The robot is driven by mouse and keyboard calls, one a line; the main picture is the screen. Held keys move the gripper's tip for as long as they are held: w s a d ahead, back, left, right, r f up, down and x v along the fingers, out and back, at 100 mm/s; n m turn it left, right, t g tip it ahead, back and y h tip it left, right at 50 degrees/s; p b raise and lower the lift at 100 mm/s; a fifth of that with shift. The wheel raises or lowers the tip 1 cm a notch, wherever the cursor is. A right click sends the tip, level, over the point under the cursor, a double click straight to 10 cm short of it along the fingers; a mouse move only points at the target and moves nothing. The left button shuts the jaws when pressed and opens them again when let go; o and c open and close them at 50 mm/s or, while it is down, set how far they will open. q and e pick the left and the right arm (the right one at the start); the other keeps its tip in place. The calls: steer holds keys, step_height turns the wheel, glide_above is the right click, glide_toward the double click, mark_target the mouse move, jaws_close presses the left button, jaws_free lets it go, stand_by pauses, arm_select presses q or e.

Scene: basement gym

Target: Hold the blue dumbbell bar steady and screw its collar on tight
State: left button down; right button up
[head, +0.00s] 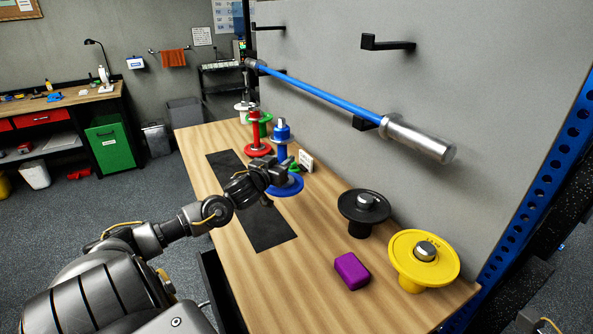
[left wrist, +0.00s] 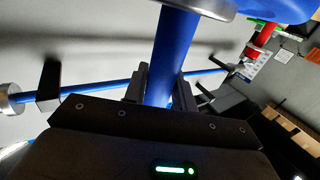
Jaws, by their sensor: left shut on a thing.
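My left gripper (head: 277,170) is shut on the blue bar between the plates. In the left wrist view the blue bar (left wrist: 172,55) runs between the two dark fingers (left wrist: 160,88), with a plate edge at the top of the picture. The gripper hides part of the bar. My right gripper is not in view.
Red (head: 256,135) and green (head: 265,124) dumbbells stand behind. A black plate piece (head: 363,207), a yellow one (head: 423,258) and a purple block (head: 352,272) are to the right. A long blue barbell (head: 320,94) hangs on the wall. The bench front (head: 300,290) is clear.

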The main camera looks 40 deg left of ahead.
arm_select(q)
steer(key=s+a+r, duration=0.2)
steer(key=s+r, duration=0.1)
steer(key=s, duration=0.2)
steer(key=shift+s+a, duration=0.15)
steer(key=shift+s, duration=0.2)
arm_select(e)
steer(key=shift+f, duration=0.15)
arm_select(q)
steer(key=shift+r, duration=0.1)
stand_by(0.3)
steer(key=shift+s, duration=0.1)
